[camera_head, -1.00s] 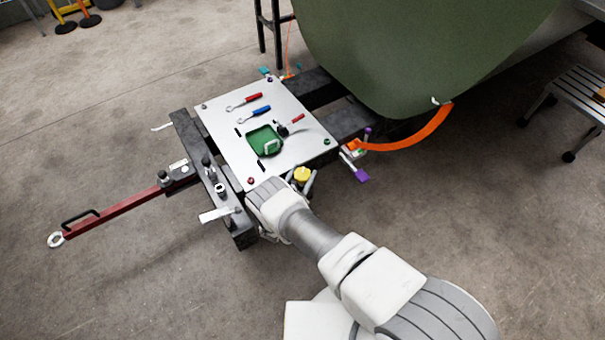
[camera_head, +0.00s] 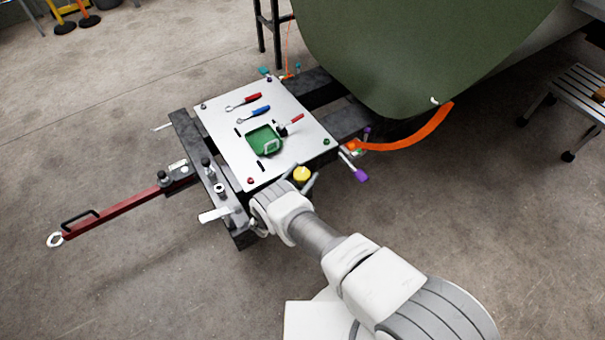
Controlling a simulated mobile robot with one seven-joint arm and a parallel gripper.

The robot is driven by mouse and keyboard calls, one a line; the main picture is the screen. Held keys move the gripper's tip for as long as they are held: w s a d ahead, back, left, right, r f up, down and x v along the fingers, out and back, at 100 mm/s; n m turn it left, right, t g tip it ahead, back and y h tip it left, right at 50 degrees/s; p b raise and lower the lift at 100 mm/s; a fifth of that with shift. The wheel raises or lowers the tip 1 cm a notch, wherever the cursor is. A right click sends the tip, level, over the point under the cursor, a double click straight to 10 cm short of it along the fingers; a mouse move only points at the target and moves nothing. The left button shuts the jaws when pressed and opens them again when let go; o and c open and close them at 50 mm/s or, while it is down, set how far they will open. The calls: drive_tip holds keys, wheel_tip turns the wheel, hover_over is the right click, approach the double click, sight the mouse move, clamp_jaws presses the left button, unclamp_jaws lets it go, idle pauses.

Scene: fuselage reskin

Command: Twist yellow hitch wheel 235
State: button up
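The yellow hitch wheel (camera_head: 302,174) is a small yellow knob just off the near right edge of the metal plate, above a dark fitting. My arm comes from the lower right, and its wrist ends just left of and below the yellow wheel, near the plate's front corner.
The metal plate (camera_head: 222,118) carries wrenches and a green tray (camera_head: 264,140). A red tow bar (camera_head: 120,210) extends left from the dark frame. A purple-ended lever (camera_head: 361,175) and an orange strap (camera_head: 420,131) lie right.

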drive_tip(key=shift+o, duration=0.5)
drive_tip(key=shift+s+a, duration=0.3)
drive_tip(key=shift+s, duration=0.1)
drive_tip(key=p+v, duration=0.2)
drive_tip(key=v, duration=1.4)
drive_tip(key=shift+s, duration=0.2)
drive_tip(key=shift+a, duration=0.1)
